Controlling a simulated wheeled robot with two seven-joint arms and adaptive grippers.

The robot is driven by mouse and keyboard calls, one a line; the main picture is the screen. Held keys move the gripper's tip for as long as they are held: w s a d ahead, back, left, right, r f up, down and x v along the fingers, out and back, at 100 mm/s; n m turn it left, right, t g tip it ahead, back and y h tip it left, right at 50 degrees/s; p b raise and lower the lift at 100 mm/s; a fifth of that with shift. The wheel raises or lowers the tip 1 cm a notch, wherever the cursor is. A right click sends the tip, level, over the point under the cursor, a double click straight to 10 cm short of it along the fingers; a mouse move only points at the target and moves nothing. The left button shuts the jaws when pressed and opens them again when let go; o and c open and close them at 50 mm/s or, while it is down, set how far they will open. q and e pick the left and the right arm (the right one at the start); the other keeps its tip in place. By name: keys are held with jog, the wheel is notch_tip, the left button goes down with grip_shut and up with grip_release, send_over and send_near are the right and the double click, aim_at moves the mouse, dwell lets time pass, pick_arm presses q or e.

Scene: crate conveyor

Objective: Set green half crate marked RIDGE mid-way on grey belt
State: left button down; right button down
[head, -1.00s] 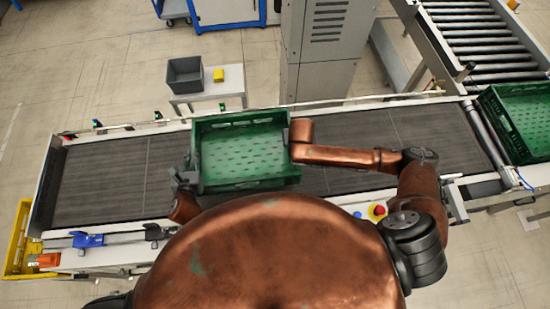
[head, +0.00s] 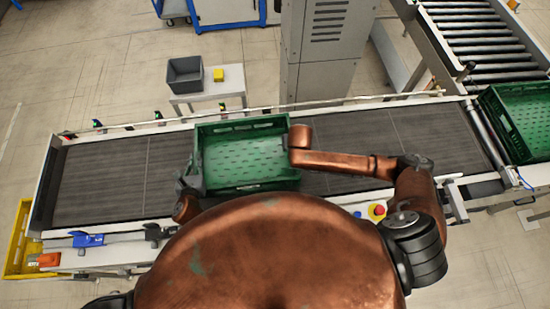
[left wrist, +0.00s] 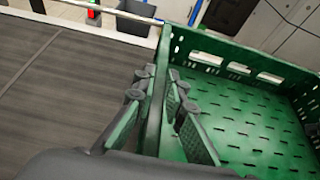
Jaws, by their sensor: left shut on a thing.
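The green half crate (head: 242,187) is over the middle stretch of the grey belt (head: 100,180), open side up and empty. No RIDGE marking is readable. I cannot tell whether its base touches the belt. My left gripper (head: 191,182) is at the crate's left wall. In the left wrist view my left gripper (left wrist: 158,115) has its fingers on both sides of the green crate's wall (left wrist: 160,75), shut on it. My right gripper (head: 299,145) is at the crate's right wall; its fingers are hidden.
Another green crate (head: 510,130) stands at the belt's right end, near a roller conveyor (head: 480,45). A grey column (head: 325,60) stands behind the belt. A grey bin (head: 186,78) and a yellow block (head: 218,75) are on a small table. The belt's left stretch is clear.

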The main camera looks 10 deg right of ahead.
pick_arm(q)
jog(key=shift+a+f, duration=0.15)
jog(key=shift+f, duration=0.1)
pick_arm(e)
jog(key=shift+d+f, duration=0.15)
jog(key=shift+f, duration=0.15)
pick_arm(q)
jog(key=c, duration=2)
grip_release()
pick_arm(e)
jog(key=c, duration=2)
grip_release()
pick_arm(q)
jog(key=shift+o, duration=0.2)
pick_arm(e)
jog(key=shift+o, duration=0.2)
pick_arm(q)
jog(key=v, duration=1.2)
pick_arm(e)
jog(key=shift+r, duration=0.15)
jog(key=v, duration=1.2)
